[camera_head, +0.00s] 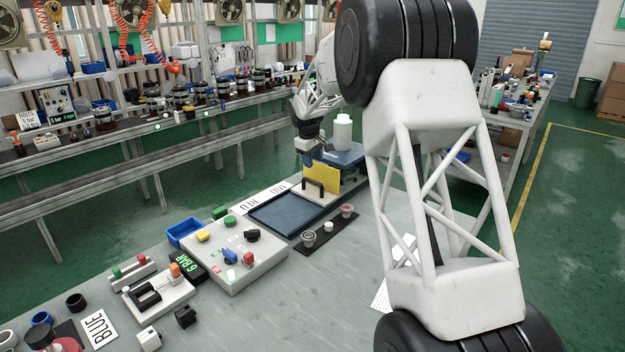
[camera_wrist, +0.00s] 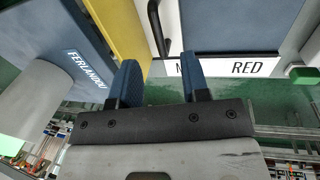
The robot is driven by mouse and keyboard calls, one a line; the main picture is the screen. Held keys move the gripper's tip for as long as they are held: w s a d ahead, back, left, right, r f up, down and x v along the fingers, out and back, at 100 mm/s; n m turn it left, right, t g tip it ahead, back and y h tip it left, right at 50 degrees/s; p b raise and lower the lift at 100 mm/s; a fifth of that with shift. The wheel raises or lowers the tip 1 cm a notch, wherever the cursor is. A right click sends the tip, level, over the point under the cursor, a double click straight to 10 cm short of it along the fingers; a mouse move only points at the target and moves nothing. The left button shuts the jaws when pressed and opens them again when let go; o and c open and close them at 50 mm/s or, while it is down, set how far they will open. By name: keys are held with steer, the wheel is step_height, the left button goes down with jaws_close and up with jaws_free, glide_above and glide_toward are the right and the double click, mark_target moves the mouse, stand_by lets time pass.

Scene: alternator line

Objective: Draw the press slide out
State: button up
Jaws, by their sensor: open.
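The press slide (camera_head: 300,196) is a pale plate with a black arched handle (camera_head: 313,185), sitting at the right end of a dark blue bed (camera_head: 276,215). A yellow panel (camera_head: 325,176) stands upright behind the handle, in front of the blue press body (camera_head: 349,158). My gripper (camera_head: 307,160) is above and behind the handle, beside the yellow panel. In the wrist view my gripper (camera_wrist: 160,72) is open and empty, its two blue fingers apart. The handle (camera_wrist: 156,28) shows beyond the fingertips, roughly between them; contact is not visible. The slide's far edge is partly hidden.
A white bottle (camera_head: 342,134) stands by the press. A dark strip with small cups (camera_head: 309,238) lies in front of the bed. A control box (camera_head: 236,258) with coloured buttons and a blue bin (camera_head: 184,232) stand left. The bed left of the slide is clear.

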mark_target(313, 178)
steer(key=shift+w+a+f, duration=0.25)
steer(key=shift+w+f, duration=0.3)
steer(key=shift+w, duration=0.1)
steer(key=shift+w+a+f, duration=0.2)
steer(key=shift+w+f, duration=0.35)
steer(key=shift+w, duration=0.1)
steer(key=shift+f, duration=0.1)
steer(key=shift+w+d+f, duration=0.2)
steer(key=shift+f, duration=1.05)
steer(key=shift+w+d+f, duration=0.15)
steer(key=shift+f, duration=1.1)
steer(key=shift+w+d+f, duration=0.2)
steer(key=shift+f, duration=1.05)
jaws_close()
